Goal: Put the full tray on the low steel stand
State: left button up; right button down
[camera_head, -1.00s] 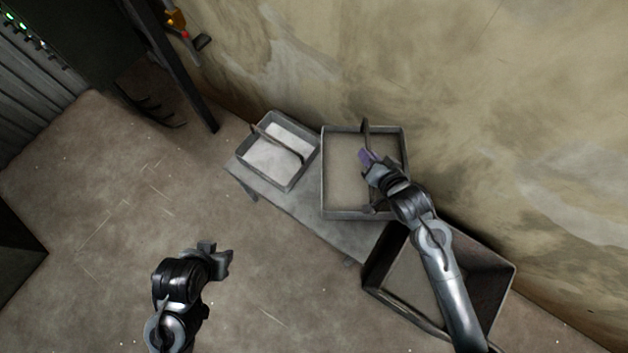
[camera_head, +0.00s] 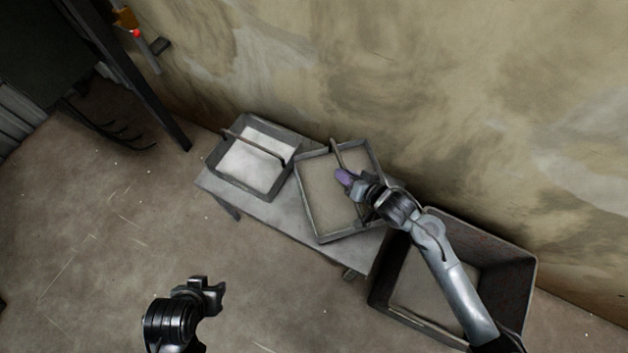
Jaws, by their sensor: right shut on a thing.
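A square grey tray (camera_head: 312,213) with a pale sandy fill and a bar handle (camera_head: 335,152) hangs over or rests on the right part of the low steel stand (camera_head: 268,213). I cannot tell whether its underside touches the stand. My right gripper (camera_head: 347,178), with purple at its tip, is shut on the handle and hides part of it. A second grey tray (camera_head: 290,168) with a whiter fill and its own bar handle sits on the left end of the stand. My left gripper (camera_head: 212,288) is away from both trays, over the floor; its jaw gap is unclear.
A large dark open bin (camera_head: 510,270) stands at the right end of the stand, under my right arm. A stained wall runs behind the stand. A dark post (camera_head: 130,75) stands at the upper left. The floor in front of the stand is clear.

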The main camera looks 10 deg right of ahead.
jog(key=b, duration=0.3)
send_over(342, 195)
jog(key=shift+w+f, duration=0.15)
jog(key=shift+f, duration=3.35)
jog(key=shift+f+b, duration=0.5)
jog(key=shift+f, duration=0.95)
jog(key=c, duration=1.4)
grip_release()
jog(key=shift+f, duration=0.2)
jog(key=o, duration=0.3)
jog(key=shift+o, duration=0.2)
